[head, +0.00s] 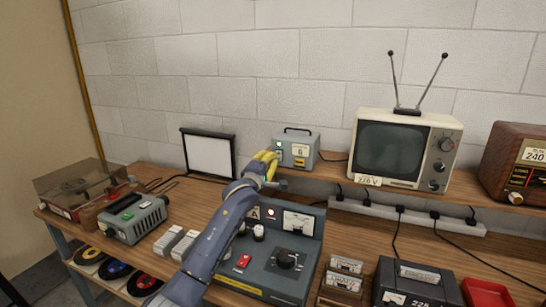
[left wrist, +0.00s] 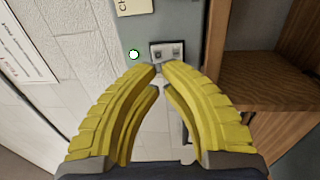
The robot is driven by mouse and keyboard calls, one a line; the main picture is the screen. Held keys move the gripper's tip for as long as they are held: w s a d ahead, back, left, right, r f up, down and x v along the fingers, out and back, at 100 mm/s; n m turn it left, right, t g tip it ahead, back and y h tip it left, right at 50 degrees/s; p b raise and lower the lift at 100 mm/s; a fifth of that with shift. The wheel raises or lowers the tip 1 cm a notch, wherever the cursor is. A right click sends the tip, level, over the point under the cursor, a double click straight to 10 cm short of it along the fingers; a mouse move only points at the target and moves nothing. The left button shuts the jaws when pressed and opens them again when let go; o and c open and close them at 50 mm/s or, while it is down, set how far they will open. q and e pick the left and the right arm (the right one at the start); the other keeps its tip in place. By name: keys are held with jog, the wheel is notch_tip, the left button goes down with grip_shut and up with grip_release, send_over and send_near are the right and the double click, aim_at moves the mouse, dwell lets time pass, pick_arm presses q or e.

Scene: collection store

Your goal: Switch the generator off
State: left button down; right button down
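A small grey-green box with a top handle (head: 301,147), which I take for the generator, stands on the raised shelf against the wall. Its front has a lit greenish-white lamp, a small switch plate and a cream label; the writing is too small to read surely. My left gripper (head: 267,160) is at the left part of its front. In the left wrist view, the yellow fingertips (left wrist: 160,67) meet just in front of the switch plate (left wrist: 168,51), with nothing held. The lamp (left wrist: 133,55) glows beside it. I cannot tell whether the tips touch the switch. My right gripper is not in view.
A television with antennas (head: 403,147) and a wooden radio (head: 517,165) stand to the right. A white framed panel (head: 208,155) and a green-buttoned device (head: 132,219) are to the left.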

aim_at(279, 156)
pick_arm(q)
jog(key=shift+x, duration=1.25)
